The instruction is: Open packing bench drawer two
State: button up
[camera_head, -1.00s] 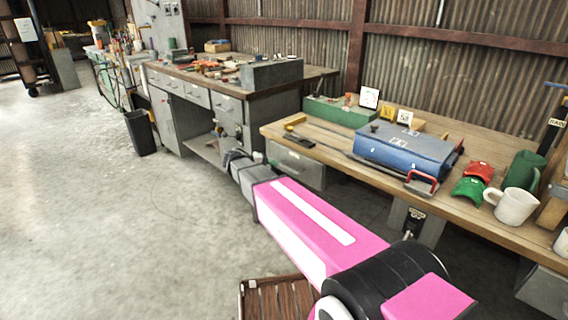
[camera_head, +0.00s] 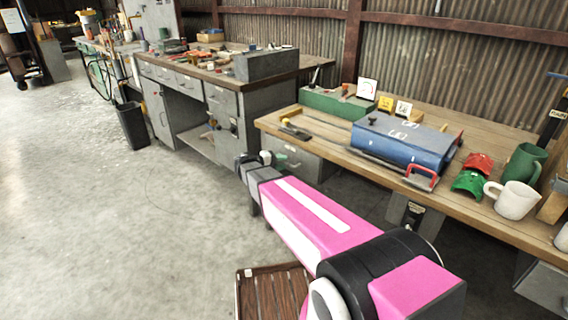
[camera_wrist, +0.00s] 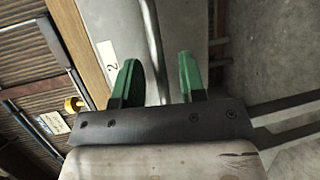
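The grey drawer marked "2" sits under the wooden-topped packing bench, with its front (camera_head: 291,158) partly behind my arm in the head view. In the wrist view the grey drawer front (camera_wrist: 118,22) fills the upper middle, with a white "2" label (camera_wrist: 110,62) on it. A metal bar handle (camera_wrist: 152,45) runs along the front. My gripper (camera_wrist: 158,76) is open, with one green finger on each side of the handle and gaps showing. I cannot tell whether the fingers touch the front. In the head view my gripper (camera_head: 243,163) is small and dark beside the drawer.
The packing bench top (camera_head: 455,135) holds a blue case (camera_head: 405,142), a green box (camera_head: 335,103), mugs and tools. A second workbench (camera_head: 215,72) and a black bin (camera_head: 133,125) stand to the left. The floor at left is clear.

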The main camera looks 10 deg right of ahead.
jog(key=shift+x, duration=0.8)
